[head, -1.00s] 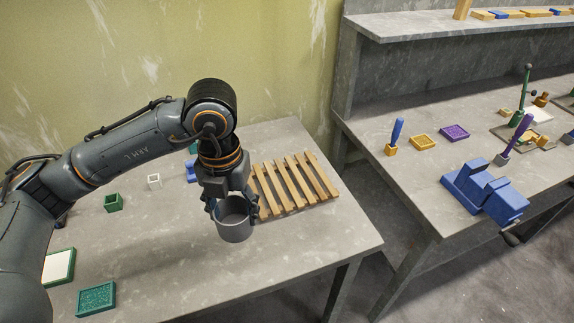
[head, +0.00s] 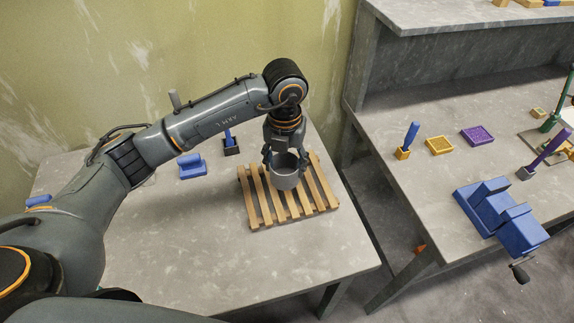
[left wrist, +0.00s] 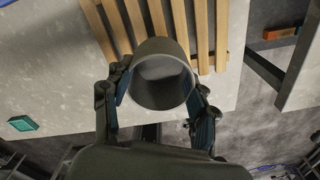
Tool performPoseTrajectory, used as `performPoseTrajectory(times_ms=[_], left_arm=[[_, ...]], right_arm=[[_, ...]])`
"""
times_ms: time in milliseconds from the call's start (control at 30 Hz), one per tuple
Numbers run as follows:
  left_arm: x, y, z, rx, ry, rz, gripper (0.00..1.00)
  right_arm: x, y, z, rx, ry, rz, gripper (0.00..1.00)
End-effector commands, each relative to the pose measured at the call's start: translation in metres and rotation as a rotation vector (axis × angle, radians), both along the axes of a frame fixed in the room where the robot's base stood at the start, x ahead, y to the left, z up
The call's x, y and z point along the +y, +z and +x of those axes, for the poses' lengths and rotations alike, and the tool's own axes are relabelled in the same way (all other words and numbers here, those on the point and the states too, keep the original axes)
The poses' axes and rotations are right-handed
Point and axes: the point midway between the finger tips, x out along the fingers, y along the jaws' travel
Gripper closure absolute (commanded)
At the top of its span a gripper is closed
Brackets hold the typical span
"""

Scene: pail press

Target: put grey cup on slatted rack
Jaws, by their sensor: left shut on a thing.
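The grey cup (head: 285,172) is upright in my left gripper (head: 284,160), whose fingers are shut on its sides. In the head view the cup is over the middle of the slatted rack (head: 254,208). I cannot tell whether its base touches the slats. The left wrist view shows the cup (left wrist: 161,75) open end toward the camera between the fingers of the gripper (left wrist: 157,100), with the wooden slats of the rack (left wrist: 205,38) behind it. My right gripper is not in view.
A blue block-like object (head: 192,167) and a blue-handled tool in a dark base (head: 231,143) stand left of the rack. A second table at right holds a blue vise (head: 497,207), a yellow tray (head: 439,145) and a purple tray (head: 477,136).

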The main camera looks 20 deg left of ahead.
Motion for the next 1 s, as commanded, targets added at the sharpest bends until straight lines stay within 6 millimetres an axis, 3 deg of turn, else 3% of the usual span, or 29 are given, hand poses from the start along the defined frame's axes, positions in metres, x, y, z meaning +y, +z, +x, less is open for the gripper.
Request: performPoseTrajectory(times_ms=[100, 200, 567, 933, 967, 1000], left_arm=[[0.002, -0.014, 0.013, 0.0, 0.002, 0.0, 0.67], [0.003, -0.022, 0.019, -0.001, 0.0, -0.001, 0.67], [0.004, -0.058, 0.026, -0.001, 0.0, 0.0, 0.67], [0.004, -0.065, 0.026, -0.003, 0.0, -0.001, 0.67], [0.004, -0.065, 0.026, -0.004, 0.0, -0.001, 0.4], [0.004, -0.064, 0.026, -0.003, 0.0, -0.001, 0.32]], right_arm=[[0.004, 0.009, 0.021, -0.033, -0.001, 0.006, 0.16], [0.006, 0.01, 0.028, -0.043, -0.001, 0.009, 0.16], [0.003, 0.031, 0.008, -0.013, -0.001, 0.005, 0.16], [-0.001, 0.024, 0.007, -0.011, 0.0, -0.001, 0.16], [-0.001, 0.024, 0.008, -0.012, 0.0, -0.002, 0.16], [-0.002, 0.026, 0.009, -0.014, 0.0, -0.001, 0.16]])
